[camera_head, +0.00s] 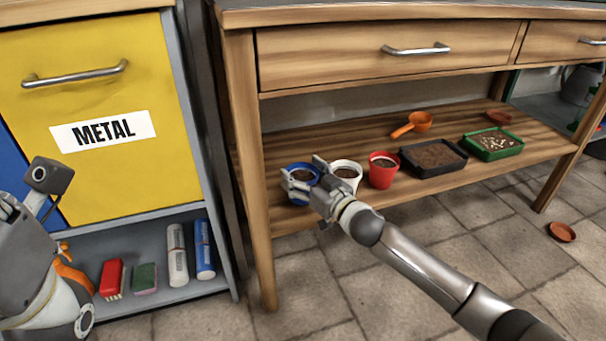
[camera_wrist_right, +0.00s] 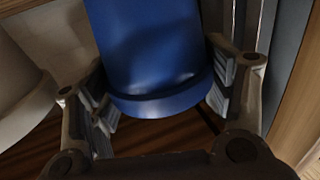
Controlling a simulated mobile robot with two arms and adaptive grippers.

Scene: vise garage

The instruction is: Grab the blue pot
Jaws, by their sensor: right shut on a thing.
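The blue pot (camera_head: 303,167), filled with dark soil, is at the front left end of the lower shelf. My right gripper (camera_head: 302,177) reaches in from the lower right and is shut on it, partly hiding it. In the right wrist view the blue pot (camera_wrist_right: 155,60) fills the space between the two fingers, one on each side of its body. I cannot tell whether it rests on the shelf or is slightly raised. My left gripper (camera_head: 12,207) is only partly visible at the left edge, away from the pot; its fingers are unclear.
A white pot (camera_head: 346,168) stands close beside the blue one, then a red pot (camera_head: 382,172), a black tray (camera_head: 432,158) and a green tray (camera_head: 492,144). An orange scoop (camera_head: 412,124) lies behind. The table leg (camera_head: 252,190) is just left.

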